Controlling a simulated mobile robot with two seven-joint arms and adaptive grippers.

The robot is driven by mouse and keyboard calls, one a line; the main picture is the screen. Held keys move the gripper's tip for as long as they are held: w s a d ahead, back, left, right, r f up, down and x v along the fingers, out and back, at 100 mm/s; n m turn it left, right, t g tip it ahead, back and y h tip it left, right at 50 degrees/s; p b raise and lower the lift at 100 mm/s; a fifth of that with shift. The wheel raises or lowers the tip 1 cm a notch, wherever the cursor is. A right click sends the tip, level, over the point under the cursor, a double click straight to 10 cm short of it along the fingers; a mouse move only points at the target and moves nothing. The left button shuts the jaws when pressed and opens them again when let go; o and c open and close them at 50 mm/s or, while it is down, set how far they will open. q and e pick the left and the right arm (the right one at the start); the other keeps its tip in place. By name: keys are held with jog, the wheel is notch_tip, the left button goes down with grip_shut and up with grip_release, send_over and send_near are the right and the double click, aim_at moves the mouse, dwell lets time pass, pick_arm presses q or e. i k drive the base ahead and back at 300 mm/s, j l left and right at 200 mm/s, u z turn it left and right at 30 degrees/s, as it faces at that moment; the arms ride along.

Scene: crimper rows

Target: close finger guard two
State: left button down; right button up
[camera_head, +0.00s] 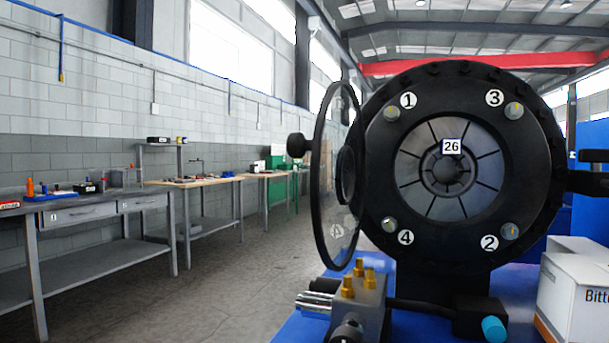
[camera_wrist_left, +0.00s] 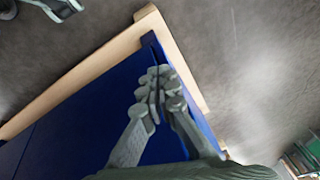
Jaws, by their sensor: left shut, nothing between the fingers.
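A round black crimper head (camera_head: 545,190) with a plate marked 26 and bolts labelled 1 to 4 fills the right half of the head view. Its clear round finger guard (camera_head: 322,185) with a dark rim stands swung open at the head's left side, seen nearly edge-on. A black knob (camera_head: 299,145) sticks out from the guard to the left. I cannot read a number marking this guard as two. My left gripper (camera_wrist_left: 158,80) shows only in the left wrist view, shut and empty, above a blue surface (camera_wrist_left: 75,125) with a pale wooden edge. My right gripper is not in view.
A metal valve block (camera_head: 362,295) with brass fittings sits below the head. A white box (camera_head: 573,295) stands on the blue bench at right. Workbenches (camera_head: 85,208) line the left wall, with open grey floor (camera_head: 235,300) before them.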

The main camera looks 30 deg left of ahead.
aim_at(298, 146)
jog(key=k+j+z, duration=0.15)
jog(key=j, duration=0.95)
jog(key=k+j+u, duration=0.8)
jog(key=j+u, duration=0.15)
jog(key=j, duration=0.25)
